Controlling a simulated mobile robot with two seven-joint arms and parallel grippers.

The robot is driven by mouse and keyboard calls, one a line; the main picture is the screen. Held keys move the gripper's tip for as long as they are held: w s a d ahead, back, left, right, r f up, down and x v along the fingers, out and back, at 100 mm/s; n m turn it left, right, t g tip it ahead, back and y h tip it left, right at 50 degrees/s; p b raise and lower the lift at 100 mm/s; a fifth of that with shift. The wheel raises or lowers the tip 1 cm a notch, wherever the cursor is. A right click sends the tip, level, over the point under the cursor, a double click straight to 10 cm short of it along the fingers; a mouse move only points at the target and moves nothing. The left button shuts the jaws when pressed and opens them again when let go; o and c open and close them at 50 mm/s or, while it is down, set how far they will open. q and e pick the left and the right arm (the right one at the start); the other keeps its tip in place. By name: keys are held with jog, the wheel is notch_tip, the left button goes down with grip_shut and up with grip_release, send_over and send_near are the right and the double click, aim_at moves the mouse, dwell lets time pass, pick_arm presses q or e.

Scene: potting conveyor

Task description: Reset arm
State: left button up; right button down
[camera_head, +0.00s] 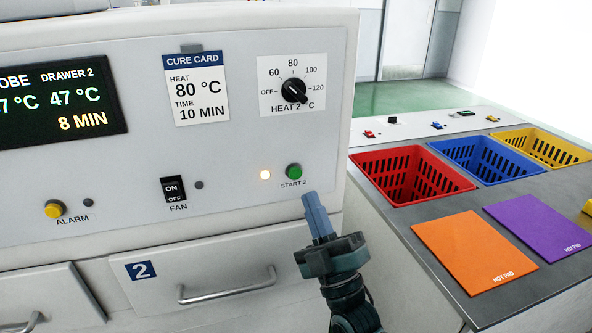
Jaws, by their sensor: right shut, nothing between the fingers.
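My right gripper (319,215) is shut and empty. It points up in front of the white machine panel (235,140), with its fingertips just below and right of the green START 2 button (293,171). I cannot tell whether the fingertips touch the panel. A small lamp (265,174) left of the button is lit. My right arm comes in from the bottom of the view. My left gripper is out of view.
Drawer 2 with its handle (228,287) is closed below the panel. The HEAT 2 knob (294,90), FAN switch (173,189) and yellow ALARM button (54,208) are on the panel. At right, a counter holds red (412,177), blue (486,158) and yellow baskets (541,147), plus orange (474,250) and purple hot pads (541,226).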

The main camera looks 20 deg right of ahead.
dwell(0.5)
jog(key=s+a+f+m+g+h+p, duration=0.1)
jog(key=s+f+m+g, duration=0.2)
jog(key=f, duration=0.5)
jog(key=s+a+f+m+g+p, duration=0.1)
jog(key=s+f+m+g, duration=0.15)
jog(key=f+g, duration=0.35)
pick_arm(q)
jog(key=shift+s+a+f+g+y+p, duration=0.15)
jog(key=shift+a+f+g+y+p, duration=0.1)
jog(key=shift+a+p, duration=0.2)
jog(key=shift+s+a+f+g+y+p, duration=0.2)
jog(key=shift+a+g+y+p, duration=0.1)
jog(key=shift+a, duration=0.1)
pick_arm(e)
jog(key=s+d+f+m+g+h, duration=0.2)
jog(key=s+f+m+g, duration=0.4)
jog(key=s+f, duration=0.4)
notch_tip(320, 180, down, 4)
jog(key=shift+s+r+g, duration=0.15)
jog(key=shift+s+g, duration=0.15)
jog(key=shift+s, duration=0.1)
